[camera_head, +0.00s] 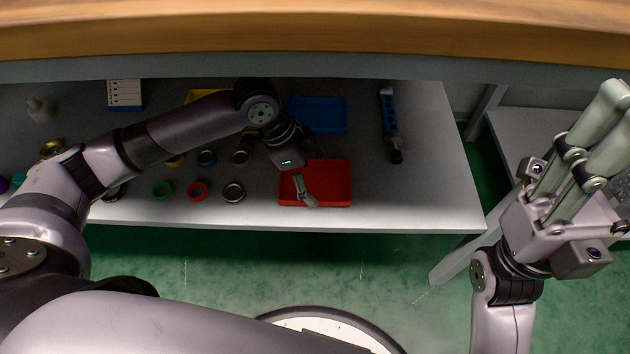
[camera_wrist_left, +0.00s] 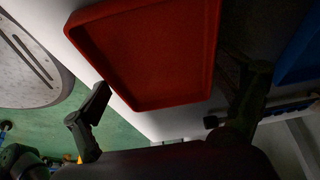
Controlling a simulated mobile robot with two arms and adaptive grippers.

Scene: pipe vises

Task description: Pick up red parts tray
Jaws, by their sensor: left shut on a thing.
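The red parts tray (camera_head: 335,182) is a shallow rectangular tray near the front edge of the lower shelf, in the head view. It also shows large in the left wrist view (camera_wrist_left: 155,55), with its rim between the two fingers. My left gripper (camera_head: 303,185) reaches down over the tray's left part and is shut on it. One pale finger shows against the tray floor; the exact contact is hidden. My right gripper (camera_head: 612,125) is far to the right, raised off the shelf, its fingers extended, apart and empty.
Several rings, including a red ring (camera_head: 198,190) and a green ring (camera_head: 162,190), lie to the left. A wooden tabletop (camera_head: 320,28) overhangs the shelf.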

